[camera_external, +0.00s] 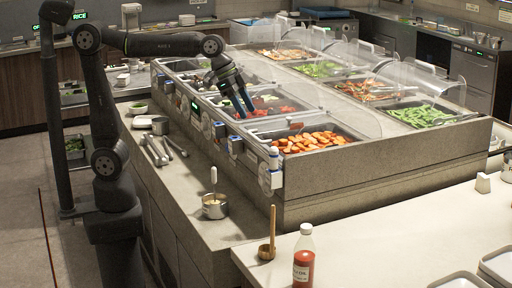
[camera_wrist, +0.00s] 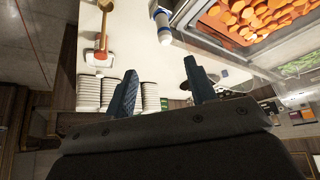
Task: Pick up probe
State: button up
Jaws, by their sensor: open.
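A white cylinder with blue bands (camera_external: 274,160) stands upright at the near corner of the food station; it looks like the probe, but I cannot be sure. In the wrist view a similar white and blue cylinder (camera_wrist: 162,27) shows at the top, ahead of my fingers and beside the carrot pan. My gripper (camera_external: 243,110) is above the station's middle wells in the external view, to the upper left of that corner, with its blue fingers pointing down. In the wrist view my gripper (camera_wrist: 160,66) has its two fingers wide apart with nothing between them.
A pan of orange carrot pieces (camera_external: 312,142) is near the station corner under a clear guard. A pot (camera_external: 215,207) and steel tongs (camera_external: 156,151) sit on the side ledge. A wooden ladle (camera_external: 269,240) and a red sauce bottle (camera_external: 304,264) stand on the front counter.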

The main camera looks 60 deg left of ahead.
aim_at(271, 147)
jog(key=shift+w+r+x, duration=0.1)
jog(key=shift+w+x, duration=0.1)
jog(key=shift+x, duration=2.55)
jog(key=shift+w+r+x, duration=0.1)
jog(key=shift+w+x, duration=0.1)
jog(key=shift+x, duration=2.6)
jog(key=shift+w+r+x, duration=0.1)
jog(key=shift+w+x, duration=0.1)
jog(key=shift+x, duration=2.55)
jog(key=shift+d, duration=0.1)
jog(key=c, duration=1.1)
